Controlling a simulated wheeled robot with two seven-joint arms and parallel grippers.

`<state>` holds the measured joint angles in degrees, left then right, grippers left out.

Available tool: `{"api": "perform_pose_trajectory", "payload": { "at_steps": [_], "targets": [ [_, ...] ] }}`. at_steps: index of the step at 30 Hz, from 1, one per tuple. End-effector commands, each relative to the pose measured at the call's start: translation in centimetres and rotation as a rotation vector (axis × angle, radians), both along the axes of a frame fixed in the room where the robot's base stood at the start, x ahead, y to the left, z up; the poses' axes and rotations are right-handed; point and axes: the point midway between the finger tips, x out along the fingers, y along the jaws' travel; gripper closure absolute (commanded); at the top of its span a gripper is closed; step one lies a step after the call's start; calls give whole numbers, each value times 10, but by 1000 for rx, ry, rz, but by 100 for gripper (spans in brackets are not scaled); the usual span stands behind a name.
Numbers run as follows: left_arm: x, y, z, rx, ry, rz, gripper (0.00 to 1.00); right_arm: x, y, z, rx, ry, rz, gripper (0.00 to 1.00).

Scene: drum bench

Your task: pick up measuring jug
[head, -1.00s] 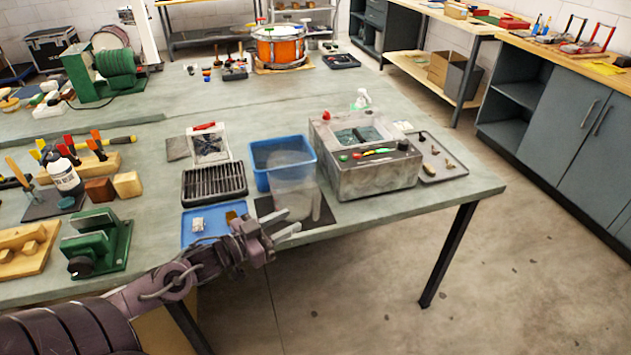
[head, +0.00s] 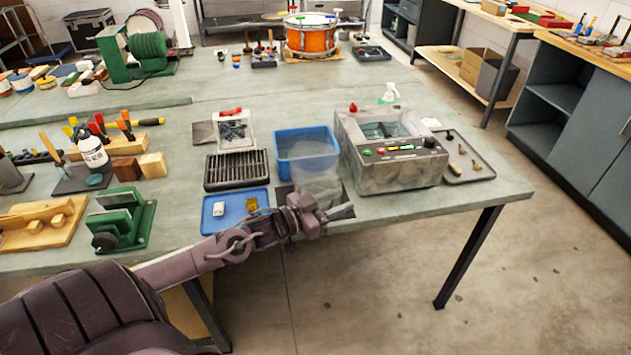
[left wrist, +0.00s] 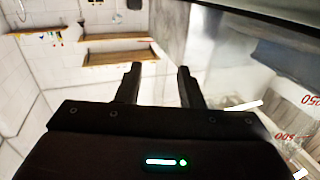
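The measuring jug (head: 317,180) is clear and hard to see against the table. It stands upright on a dark mat near the table's front edge, just in front of the blue bin. My left gripper (head: 345,210) is in front of the jug's lower part and overlaps it in the head view. In the left wrist view, the two fingers of my left gripper (left wrist: 157,78) are apart with nothing between them. The jug's clear wall with red markings (left wrist: 290,118) shows at the right there, beside the fingers. My right gripper is not in view.
The blue bin (head: 306,141) stands behind the jug. A grey machine (head: 395,178) stands close on the right. A blue tray (head: 213,222) and a black rack (head: 237,186) are on the left. Open floor lies in front of the table.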

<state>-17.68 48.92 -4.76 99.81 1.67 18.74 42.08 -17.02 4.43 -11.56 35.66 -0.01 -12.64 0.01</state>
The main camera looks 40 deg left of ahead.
Motion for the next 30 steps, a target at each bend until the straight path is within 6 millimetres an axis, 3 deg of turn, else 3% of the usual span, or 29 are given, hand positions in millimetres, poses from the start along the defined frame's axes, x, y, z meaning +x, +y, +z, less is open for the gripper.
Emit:
{"api": "perform_pose_trajectory", "payload": {
  "at_steps": [7,15,30],
  "targets": [
    [1,0,0,0,0,1,66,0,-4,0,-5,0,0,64],
    [1,0,0,0,0,1,100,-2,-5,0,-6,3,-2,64],
    [1,0,2,0,-2,1,100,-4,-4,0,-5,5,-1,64]
  ]
}}
